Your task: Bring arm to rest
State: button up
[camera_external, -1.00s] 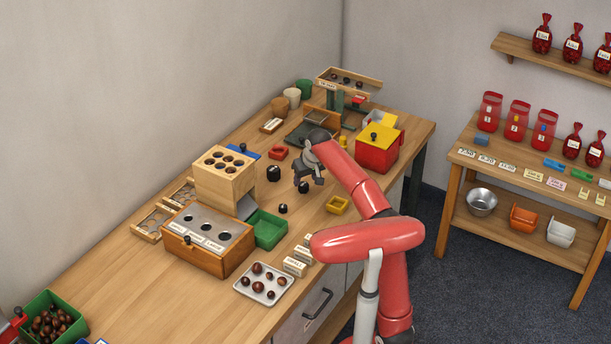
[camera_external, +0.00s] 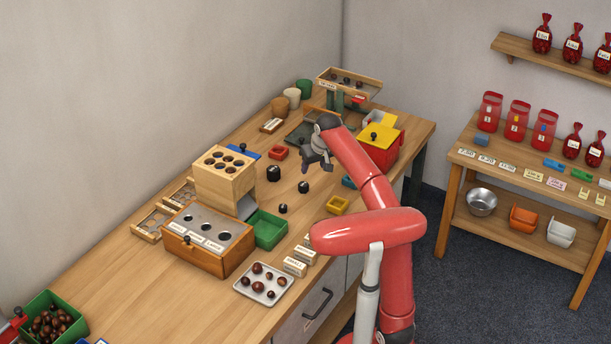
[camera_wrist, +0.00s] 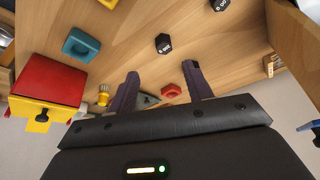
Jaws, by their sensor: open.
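My gripper (camera_external: 318,162) is raised above the middle of the wooden workbench (camera_external: 125,283), with nothing between its fingers. In the wrist view its two dark fingers (camera_wrist: 160,88) are spread apart, with bench top and small items visible beyond them. My red arm reaches in from the right side of the bench. Black weights (camera_external: 274,173) stand on the bench to the left of and below the gripper, apart from it.
A red box with a yellow lid (camera_external: 378,148) stands close to the right of my arm. A wooden block with holes (camera_external: 224,180), a green tray (camera_external: 268,230) and a metal tray of chestnuts (camera_external: 263,284) are on the left and front. A balance stand (camera_external: 348,84) is at the back.

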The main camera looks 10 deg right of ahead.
jog(key=s+d+f+m+p, duration=0.1)
jog(key=s+d+f, duration=0.3)
jog(key=s, duration=0.4)
jog(key=s+d+f+m+p, duration=0.1)
jog(key=s+d+f+p, duration=0.2)
jog(key=s, duration=0.6)
jog(key=s+d+f+t+h+p, duration=0.1)
jog(key=s+d+f+p, duration=0.1)
jog(key=s+d+f, duration=0.4)
jog(key=s, duration=0.3)
jog(key=shift+d+f+m, duration=0.2)
jog(key=shift+f+m, duration=0.15)
jog(key=shift+m, duration=0.05)
jog(key=o, duration=0.3)
